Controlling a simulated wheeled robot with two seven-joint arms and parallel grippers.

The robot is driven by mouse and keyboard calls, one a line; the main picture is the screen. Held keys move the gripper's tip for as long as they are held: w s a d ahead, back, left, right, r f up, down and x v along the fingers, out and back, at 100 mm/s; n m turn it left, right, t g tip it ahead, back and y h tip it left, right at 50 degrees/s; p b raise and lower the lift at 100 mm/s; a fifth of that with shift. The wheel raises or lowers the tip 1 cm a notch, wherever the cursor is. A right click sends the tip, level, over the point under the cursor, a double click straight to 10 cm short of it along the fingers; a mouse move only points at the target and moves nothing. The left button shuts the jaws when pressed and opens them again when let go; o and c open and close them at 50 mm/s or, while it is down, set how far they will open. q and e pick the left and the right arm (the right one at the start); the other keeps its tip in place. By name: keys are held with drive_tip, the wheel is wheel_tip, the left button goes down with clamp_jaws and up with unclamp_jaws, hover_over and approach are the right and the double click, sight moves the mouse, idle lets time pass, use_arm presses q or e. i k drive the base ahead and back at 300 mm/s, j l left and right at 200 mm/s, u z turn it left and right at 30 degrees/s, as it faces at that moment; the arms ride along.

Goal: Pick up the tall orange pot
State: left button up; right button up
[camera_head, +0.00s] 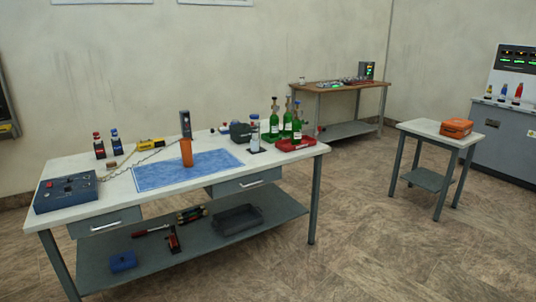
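Neither of my grippers shows in the head view, so no gripper is seen near the pot.
A blue-grey control box (65,192) sits at the bench's left end. Dark bottles (99,146) and a yellow tool (150,144) stand behind. Green bottles (274,126) and a red tray (296,144) are at the right. A side table (415,128) holds an orange case (456,128). The floor ahead is open.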

sight(185, 143)
drive_tip(key=i, duration=0.85)
drive_tip(key=i+l+u, duration=0.15)
drive_tip(key=i, duration=0.75)
drive_tip(key=i+l+u, duration=0.2)
drive_tip(key=i, duration=0.2)
drive_tip(key=i+u, duration=0.2)
drive_tip(key=i, duration=0.2)
drive_tip(key=i+l+u, duration=0.15)
drive_tip(key=i+l, duration=0.1)
drive_tip(key=i, duration=0.1)
